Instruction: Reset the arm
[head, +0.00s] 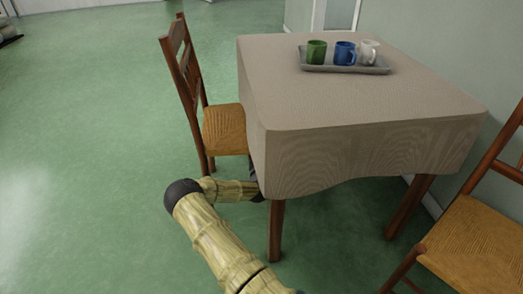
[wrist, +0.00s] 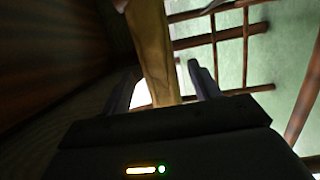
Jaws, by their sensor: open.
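My arm (head: 215,235) reaches forward and low, bent at a dark joint, and its far end passes behind the hanging cloth of the table (head: 360,140). My gripper is mostly hidden by that cloth in the head view. In the wrist view my gripper (wrist: 163,76) is open, its two dark fingers apart. A wooden leg (wrist: 152,45) shows in the gap between them; I cannot tell whether it is between the fingers or beyond them. Nothing is visibly held.
A tray (head: 345,69) with a green mug (head: 316,52), a blue mug (head: 345,53) and a white mug (head: 369,51) stands on the table. Chairs stand left (head: 224,130) and right (head: 480,240). Open green floor (head: 80,150) lies left.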

